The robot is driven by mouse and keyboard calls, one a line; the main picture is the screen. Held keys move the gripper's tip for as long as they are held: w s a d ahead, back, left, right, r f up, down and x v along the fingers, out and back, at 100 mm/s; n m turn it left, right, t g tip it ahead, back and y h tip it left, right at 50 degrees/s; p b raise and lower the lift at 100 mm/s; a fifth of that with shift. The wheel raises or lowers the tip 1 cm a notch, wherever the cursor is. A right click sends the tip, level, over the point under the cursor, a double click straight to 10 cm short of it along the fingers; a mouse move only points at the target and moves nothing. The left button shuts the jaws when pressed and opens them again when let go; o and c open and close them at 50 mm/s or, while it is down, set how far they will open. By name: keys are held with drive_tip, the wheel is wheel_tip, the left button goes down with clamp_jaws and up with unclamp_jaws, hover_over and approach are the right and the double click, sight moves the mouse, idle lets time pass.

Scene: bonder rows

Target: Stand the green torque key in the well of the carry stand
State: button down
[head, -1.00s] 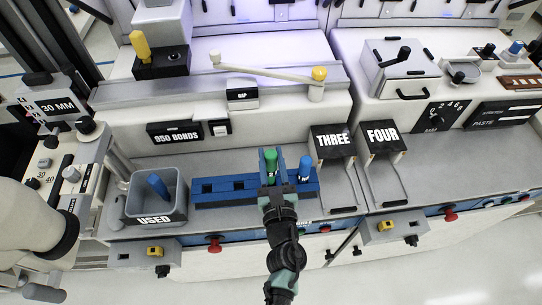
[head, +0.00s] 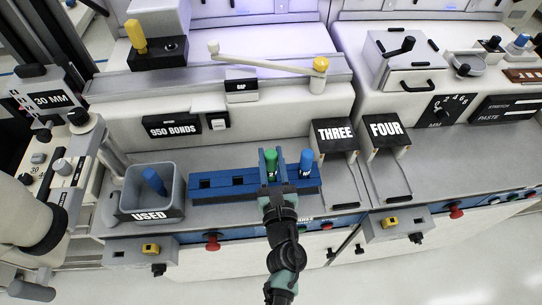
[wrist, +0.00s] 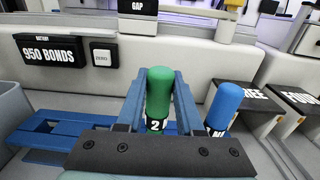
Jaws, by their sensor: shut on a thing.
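The green torque key (head: 271,170) is upright between the fingers of my gripper (head: 270,158), at the blue rack (head: 205,187). In the wrist view the green handle (wrist: 159,92), with a "2" label below it, stands between the two blue fingers, which are shut on it. The key's lower end is hidden, so I cannot tell whether it is still in the rack. The rack has square openings, two of them empty at the left. I cannot make out which thing, if any, is the carry stand.
A blue key (head: 306,163) stands in the rack just right of my gripper. A grey USED bin (head: 133,180) holding a blue piece is at the left. Black THREE (head: 335,133) and FOUR (head: 385,128) holders are at the right. The machine's wall rises behind.

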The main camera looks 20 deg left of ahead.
drive_tip(key=shift+f+b, duration=0.4)
drive_tip(key=shift+f, duration=0.05)
idle(0.3)
drive_tip(key=shift+c, duration=2.3)
unclamp_jaws()
drive_tip(key=shift+s, duration=0.1)
drive_tip(key=b+v, duration=0.2)
drive_tip(key=v, duration=1.1)
